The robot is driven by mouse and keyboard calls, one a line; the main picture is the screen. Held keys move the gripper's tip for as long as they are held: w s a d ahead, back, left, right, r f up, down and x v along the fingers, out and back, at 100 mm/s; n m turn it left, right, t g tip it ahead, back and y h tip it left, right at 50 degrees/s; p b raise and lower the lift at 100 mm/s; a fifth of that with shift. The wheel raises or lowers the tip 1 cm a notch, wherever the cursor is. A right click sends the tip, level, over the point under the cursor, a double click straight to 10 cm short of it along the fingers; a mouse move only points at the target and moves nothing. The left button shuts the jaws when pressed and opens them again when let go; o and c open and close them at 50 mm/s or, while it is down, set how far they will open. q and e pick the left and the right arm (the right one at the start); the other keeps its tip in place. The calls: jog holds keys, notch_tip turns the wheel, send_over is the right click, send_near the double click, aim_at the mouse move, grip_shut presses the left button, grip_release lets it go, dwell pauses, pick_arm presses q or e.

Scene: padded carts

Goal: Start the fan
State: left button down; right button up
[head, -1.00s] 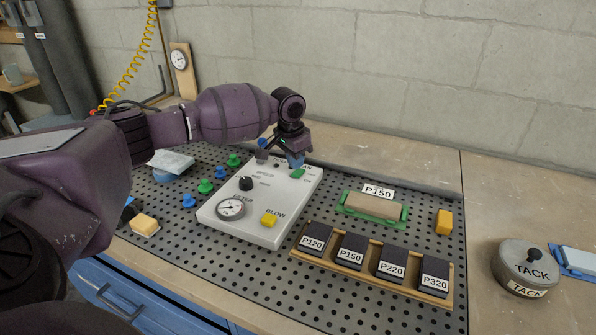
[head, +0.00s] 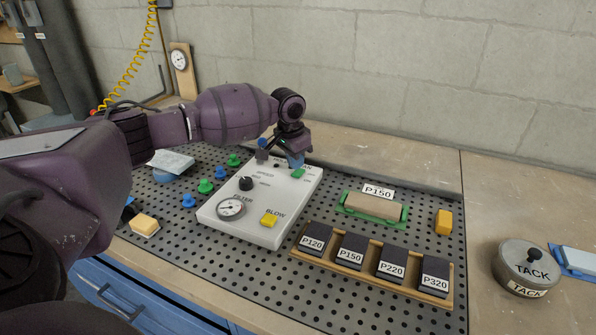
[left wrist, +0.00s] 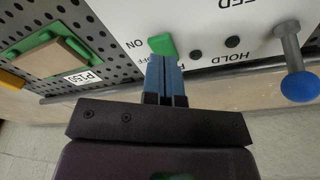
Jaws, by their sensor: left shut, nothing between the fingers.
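The white control box (head: 285,205) stands on the perforated bench top. Its green switch (head: 298,173) is at the far right corner of its top face. The switch (left wrist: 162,45) also shows in the left wrist view, with ON and OFF printed beside it. My left gripper (head: 296,162) is above this corner, its blue fingers pointing down. In the left wrist view the fingers (left wrist: 165,62) are together and empty, at the OFF end of the switch. I cannot tell whether they touch it or which way it is tilted. My right gripper is not in view.
The box also carries a black knob (head: 246,184), a gauge (head: 231,208), a yellow BLOW button (head: 269,220) and a blue-tipped lever (left wrist: 298,82) near HOLD. A rack of labelled blocks (head: 365,278) stands in front right. A green-framed block (head: 373,207) lies right.

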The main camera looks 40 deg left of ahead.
aim_at(296, 174)
pick_arm(q)
jog(key=shift+f, duration=1.2)
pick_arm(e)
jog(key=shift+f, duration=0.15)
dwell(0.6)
pick_arm(q)
jog(key=shift+r+p, duration=1.65)
jog(key=shift+r, duration=1.95)
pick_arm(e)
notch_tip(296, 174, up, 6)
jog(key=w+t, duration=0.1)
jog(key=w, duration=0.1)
pick_arm(q)
jog(key=shift+f, duration=0.1)
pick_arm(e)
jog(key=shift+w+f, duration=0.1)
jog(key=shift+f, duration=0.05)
